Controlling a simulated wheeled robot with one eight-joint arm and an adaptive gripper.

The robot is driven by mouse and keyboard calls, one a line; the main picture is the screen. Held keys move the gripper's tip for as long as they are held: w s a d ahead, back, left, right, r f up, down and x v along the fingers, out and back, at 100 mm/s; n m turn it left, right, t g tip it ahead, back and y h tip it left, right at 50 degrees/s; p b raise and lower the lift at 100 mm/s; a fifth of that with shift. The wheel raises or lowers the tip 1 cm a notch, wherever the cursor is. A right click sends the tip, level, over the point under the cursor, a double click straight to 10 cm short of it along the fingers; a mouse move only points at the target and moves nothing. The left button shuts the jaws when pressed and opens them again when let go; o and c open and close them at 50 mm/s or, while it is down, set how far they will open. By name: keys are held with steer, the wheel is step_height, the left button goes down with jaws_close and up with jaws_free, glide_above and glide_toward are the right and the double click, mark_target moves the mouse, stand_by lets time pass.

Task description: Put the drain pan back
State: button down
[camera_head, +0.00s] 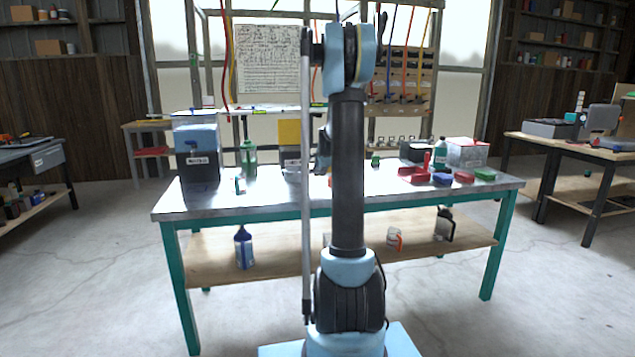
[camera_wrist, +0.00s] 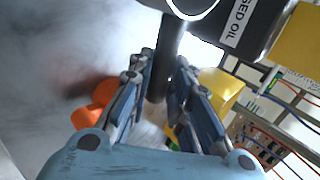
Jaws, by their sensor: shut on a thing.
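My gripper (camera_wrist: 164,62) is shut on a dark, round, rod-like handle (camera_wrist: 168,45) in the wrist view. The handle runs up toward a dark piece with a pale curved rim (camera_wrist: 190,12), cut off by the top edge. This may be the drain pan, but too little shows to be sure. A dark container labelled "USED OIL" (camera_wrist: 240,20) is close beside it; I cannot tell whether they touch. In the head view my arm hides most of the gripper and what it holds.
The metal-topped workbench (camera_head: 245,204) holds a dark bin (camera_head: 197,168) at left, and a green bottle (camera_head: 249,158). Red clamp-like parts (camera_head: 415,174) and a clear box (camera_head: 467,152) are at right. A blue bottle (camera_head: 243,248) and dark jug (camera_head: 444,224) stand on the lower shelf.

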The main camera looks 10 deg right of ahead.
steer(key=shift+f, duration=2)
steer(key=c, duration=1.5)
jaws_free()
steer(key=shift+o, duration=0.2)
steer(key=v, duration=1.1)
steer(key=s+a+n+g, duration=0.1)
steer(key=s+a+n, duration=0.15)
steer(key=s, duration=0.45)
steer(key=s+a+n+g, duration=0.1)
steer(key=s+a+n, duration=0.15)
steer(key=s, duration=0.45)
steer(key=s+a+f+n+g, duration=0.1)
steer(key=s+f+n, duration=0.3)
steer(key=s, duration=0.8)
steer(key=s+a+f+n+g, duration=0.2)
steer(key=s+a+f+n, duration=0.1)
steer(key=s, duration=0.9)
steer(key=s+a+f+n+g, duration=0.1)
steer(key=s+f+n, duration=0.5)
steer(key=s, duration=0.6)
steer(key=shift+a+f+g, duration=0.4)
steer(key=shift+a+f, duration=0.35)
steer(key=shift+a, duration=0.15)
